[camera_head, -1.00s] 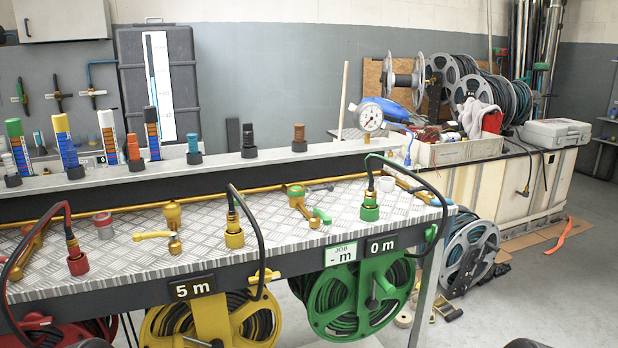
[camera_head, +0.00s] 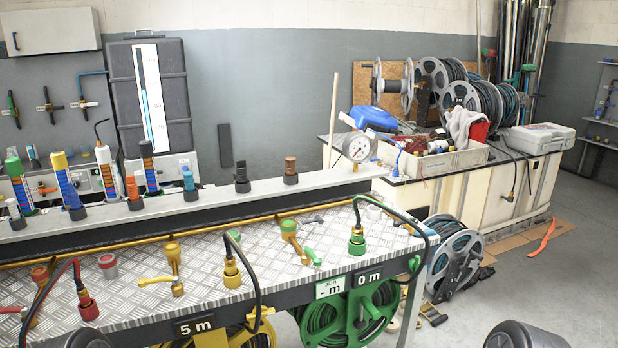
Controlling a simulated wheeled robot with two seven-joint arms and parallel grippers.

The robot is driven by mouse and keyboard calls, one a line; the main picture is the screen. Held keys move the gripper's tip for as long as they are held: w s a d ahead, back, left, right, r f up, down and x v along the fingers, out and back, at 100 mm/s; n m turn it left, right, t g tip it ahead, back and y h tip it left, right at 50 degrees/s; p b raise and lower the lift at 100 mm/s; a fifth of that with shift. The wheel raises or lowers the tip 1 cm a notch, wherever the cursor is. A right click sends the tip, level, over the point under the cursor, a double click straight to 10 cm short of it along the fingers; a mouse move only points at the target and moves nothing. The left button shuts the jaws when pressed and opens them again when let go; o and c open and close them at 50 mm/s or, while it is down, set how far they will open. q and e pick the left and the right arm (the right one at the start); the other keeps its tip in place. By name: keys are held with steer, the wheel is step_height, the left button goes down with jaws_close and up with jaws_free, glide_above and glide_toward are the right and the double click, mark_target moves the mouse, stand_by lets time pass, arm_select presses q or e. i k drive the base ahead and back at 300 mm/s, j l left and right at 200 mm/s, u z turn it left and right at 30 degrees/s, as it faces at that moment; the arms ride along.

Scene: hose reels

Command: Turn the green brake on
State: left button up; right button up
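The green hose reel (camera_head: 362,318) hangs under the bench's front edge, its lower part cut off by the picture. A small green part (camera_head: 414,264) sits at the bench's front right corner, beside the reel; it may be the green brake, but its lever position is too small to tell. Neither of my grippers is in view. Dark rounded parts at the bottom edge seem to be mine.
The yellow reel (camera_head: 215,338) hangs left of the green one. Black hose loops arch over the bench front. A grey reel (camera_head: 454,258) stands on the floor right of the bench. A workbench (camera_head: 480,190) fills the back right.

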mark_target(415, 264)
steer(key=l, duration=0.4)
steer(key=i+l+z, duration=0.15)
steer(key=l, duration=0.65)
steer(key=i+l+z, duration=0.1)
steer(key=l, duration=0.3)
steer(key=i+l, duration=0.15)
steer(key=l, duration=0.25)
steer(key=i+l+z, duration=0.15)
steer(key=l, duration=0.6)
steer(key=i+l+z, duration=0.1)
steer(key=l, duration=0.3)
steer(key=i, duration=0.05)
